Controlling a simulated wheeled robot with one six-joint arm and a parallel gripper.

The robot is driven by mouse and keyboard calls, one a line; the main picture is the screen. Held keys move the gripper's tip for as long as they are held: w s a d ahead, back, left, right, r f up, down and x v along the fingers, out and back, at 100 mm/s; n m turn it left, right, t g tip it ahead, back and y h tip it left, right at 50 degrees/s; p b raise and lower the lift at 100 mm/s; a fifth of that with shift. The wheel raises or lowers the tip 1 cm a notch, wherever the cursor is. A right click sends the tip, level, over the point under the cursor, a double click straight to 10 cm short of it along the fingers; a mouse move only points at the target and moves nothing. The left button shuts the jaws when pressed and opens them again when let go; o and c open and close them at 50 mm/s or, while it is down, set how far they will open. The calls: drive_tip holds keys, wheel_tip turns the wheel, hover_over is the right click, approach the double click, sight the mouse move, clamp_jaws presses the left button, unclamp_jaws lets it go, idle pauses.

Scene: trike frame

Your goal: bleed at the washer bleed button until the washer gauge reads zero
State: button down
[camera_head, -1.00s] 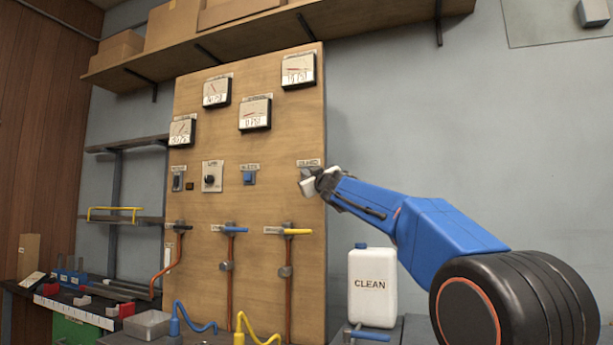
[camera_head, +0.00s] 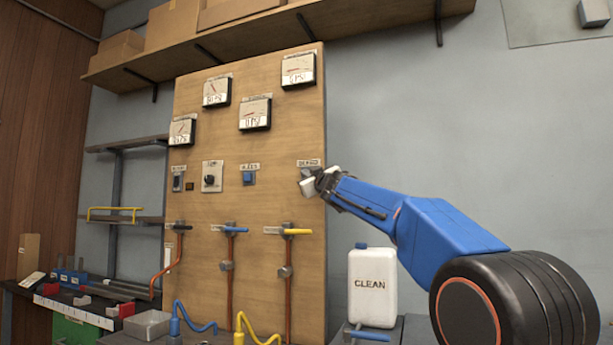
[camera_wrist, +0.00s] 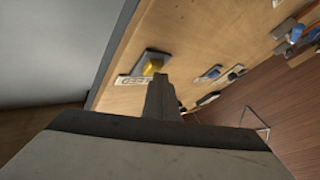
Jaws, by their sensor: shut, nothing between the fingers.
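The bleed button (camera_wrist: 152,67) shows yellow on a grey plate in the wrist view, with a label beside it. In the head view my gripper hides it, just under its label (camera_head: 309,163) on the wooden panel. My gripper (camera_head: 307,184) is shut and empty, its tips at the button. In the wrist view the fingertips (camera_wrist: 157,80) overlap the button's lower edge; I cannot tell whether they press it. The upper-right gauge (camera_head: 298,70), whose small name plate I cannot read, seems to show 0 PSI, as does the middle gauge (camera_head: 255,114).
Two more gauges hang left, upper (camera_head: 216,92) and lower (camera_head: 181,132). A dark knob (camera_head: 210,180) and blue button (camera_head: 249,178) sit left of my gripper. A yellow-handled valve (camera_head: 296,232) is below it. A white CLEAN jug (camera_head: 372,287) stands under my arm.

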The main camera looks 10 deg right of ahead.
drive_tip(key=shift+s, duration=0.1)
drive_tip(key=shift+s+a, duration=0.5)
drive_tip(key=shift+s, duration=0.1)
idle(0.3)
drive_tip(key=s+a, duration=0.1)
drive_tip(key=s, duration=0.1)
drive_tip(key=s+a, duration=0.2)
idle(0.4)
idle(0.4)
